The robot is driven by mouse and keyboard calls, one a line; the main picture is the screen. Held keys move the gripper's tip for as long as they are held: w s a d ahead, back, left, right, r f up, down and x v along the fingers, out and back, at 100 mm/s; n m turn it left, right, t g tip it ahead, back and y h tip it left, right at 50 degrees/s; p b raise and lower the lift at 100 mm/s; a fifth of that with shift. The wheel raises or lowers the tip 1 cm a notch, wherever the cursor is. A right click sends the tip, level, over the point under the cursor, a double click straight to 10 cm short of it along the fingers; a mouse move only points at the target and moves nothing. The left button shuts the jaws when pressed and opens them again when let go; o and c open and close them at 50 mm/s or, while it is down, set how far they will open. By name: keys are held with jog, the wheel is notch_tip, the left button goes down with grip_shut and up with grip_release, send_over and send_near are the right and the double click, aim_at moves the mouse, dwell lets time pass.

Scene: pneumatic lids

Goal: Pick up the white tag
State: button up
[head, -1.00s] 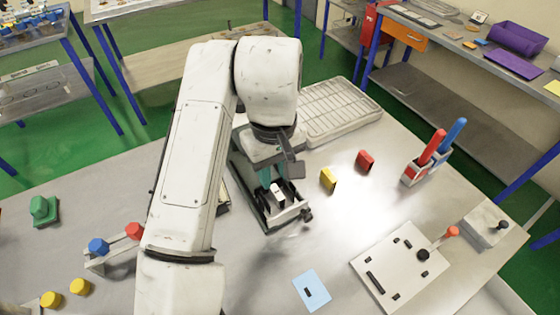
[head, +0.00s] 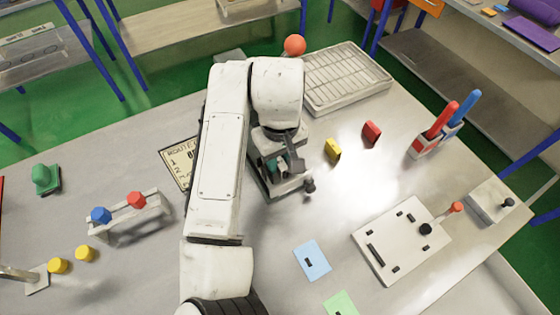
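My gripper (head: 280,168) points down in the middle of the table, in and over a grey box-like fixture (head: 296,187) with a black knob (head: 310,186) at its front right. Teal and dark parts show at my gripper's end, mostly covered by the wrist. A small pale piece (head: 283,165) shows between them. It may be the white tag, but it is too small and covered to be sure. I cannot tell whether the fingers are closed on it.
A yellow block (head: 332,149) and red block (head: 371,132) stand to the right. Behind are a grey ribbed tray (head: 345,80) and an orange-red ball (head: 294,45). A white panel (head: 392,262), a blue card (head: 312,262) and a two-knob stand (head: 130,220) lie nearer.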

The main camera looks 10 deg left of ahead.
jog(key=shift+f, duration=0.4)
grip_shut()
jog(key=shift+r, duration=0.1)
